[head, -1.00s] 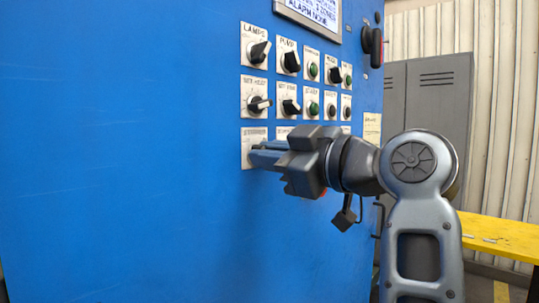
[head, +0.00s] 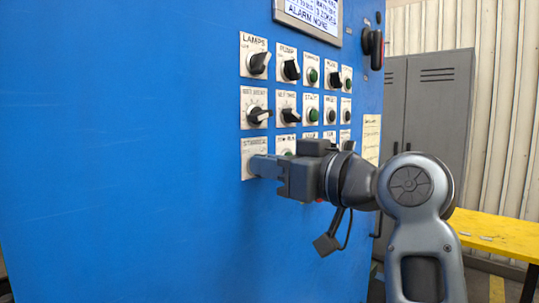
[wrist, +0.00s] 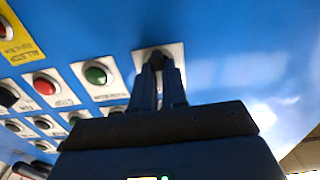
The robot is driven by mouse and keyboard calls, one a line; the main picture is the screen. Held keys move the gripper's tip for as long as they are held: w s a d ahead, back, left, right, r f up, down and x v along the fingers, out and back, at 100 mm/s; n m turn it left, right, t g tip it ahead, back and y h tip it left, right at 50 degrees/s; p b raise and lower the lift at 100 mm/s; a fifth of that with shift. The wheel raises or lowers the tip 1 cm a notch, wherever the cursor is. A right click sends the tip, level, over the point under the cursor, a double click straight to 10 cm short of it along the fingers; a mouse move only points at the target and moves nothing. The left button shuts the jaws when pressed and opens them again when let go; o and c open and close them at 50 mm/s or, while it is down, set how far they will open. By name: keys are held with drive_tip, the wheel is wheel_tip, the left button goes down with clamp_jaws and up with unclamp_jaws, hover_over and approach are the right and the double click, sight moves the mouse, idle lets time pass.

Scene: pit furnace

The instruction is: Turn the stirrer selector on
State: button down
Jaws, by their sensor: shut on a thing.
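The stirrer selector's white plate (head: 252,148), lettered like "STIRRER", is at the lower left of the panel in the head view. My gripper (head: 262,166) reaches it from the right, and its fingers hide the knob there. In the wrist view the dark selector knob (wrist: 157,62) sits on its pale plate (wrist: 139,60). The two fingers of my gripper (wrist: 158,75) are closed on the knob's sides. Which way the knob points cannot be told, as the fingers cover most of it.
Other selectors, such as the lamps knob (head: 259,63), and green buttons like this one (wrist: 96,75) fill rows beside and above. A red button (wrist: 45,86) is near. A grey locker (head: 425,110) and a yellow bench (head: 495,237) stand at right. The blue panel's left side is bare.

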drive_tip(key=shift+w+m+p, duration=0.1)
drive_tip(key=shift+m+p, duration=1.8)
drive_tip(key=shift+m, duration=1)
drive_tip(key=shift+f, duration=0.1)
drive_tip(key=c, duration=1.2)
unclamp_jaws()
drive_tip(key=shift+o, duration=0.2)
drive_tip(key=b+v, duration=0.1)
drive_tip(key=v, duration=0.7)
